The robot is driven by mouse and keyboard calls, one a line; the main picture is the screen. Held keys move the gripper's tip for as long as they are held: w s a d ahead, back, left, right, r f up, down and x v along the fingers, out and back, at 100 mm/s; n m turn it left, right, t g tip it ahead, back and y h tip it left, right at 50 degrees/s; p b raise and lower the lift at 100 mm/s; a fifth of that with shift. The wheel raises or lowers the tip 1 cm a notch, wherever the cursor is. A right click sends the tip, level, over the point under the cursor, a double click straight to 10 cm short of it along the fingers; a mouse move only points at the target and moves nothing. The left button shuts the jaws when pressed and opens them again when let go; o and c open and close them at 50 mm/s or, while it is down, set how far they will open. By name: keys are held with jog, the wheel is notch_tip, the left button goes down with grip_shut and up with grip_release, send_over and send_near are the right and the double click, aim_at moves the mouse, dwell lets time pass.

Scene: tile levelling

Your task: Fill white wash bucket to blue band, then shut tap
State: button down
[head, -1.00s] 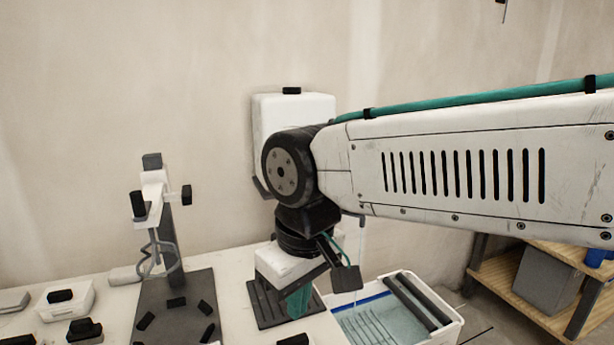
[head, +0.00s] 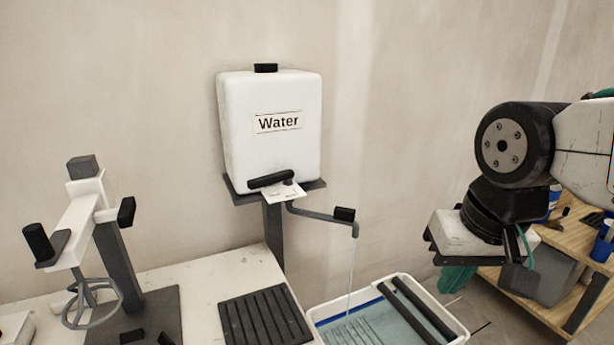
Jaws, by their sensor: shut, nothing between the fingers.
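A thin stream (head: 352,265) runs from the grey spout (head: 322,218) into the bucket. The white water tank (head: 270,130) has a black tap lever (head: 270,179) at its front. My gripper (head: 457,279), with teal fingers, is shut and empty, up and to the right of the bucket, clear of the tap.
A black ribbed mat (head: 264,318) lies on the bench left of the bucket. A mixing stand (head: 118,240) with a ring whisk rises further left. A wooden shelf (head: 545,290) with a grey bin stands behind my gripper.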

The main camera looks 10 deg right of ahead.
jog(key=w+a+r+m+t+y, duration=0.1)
jog(key=w+a+r+m+t, duration=0.2)
jog(key=w+a, duration=0.5)
jog(key=m+t+y, duration=0.3)
jog(key=m, duration=0.5)
send_near(271, 179)
notch_tip(271, 179, down, 5)
jog(key=a, duration=0.1)
jog(key=shift+w+a+f, duration=0.2)
jog(key=shift+w+a, duration=0.3)
jog(key=shift+w, duration=0.05)
jog(key=shift+w+a+f, duration=0.25)
jog(key=shift+w+a, duration=0.5)
jog(key=shift+w, duration=0.25)
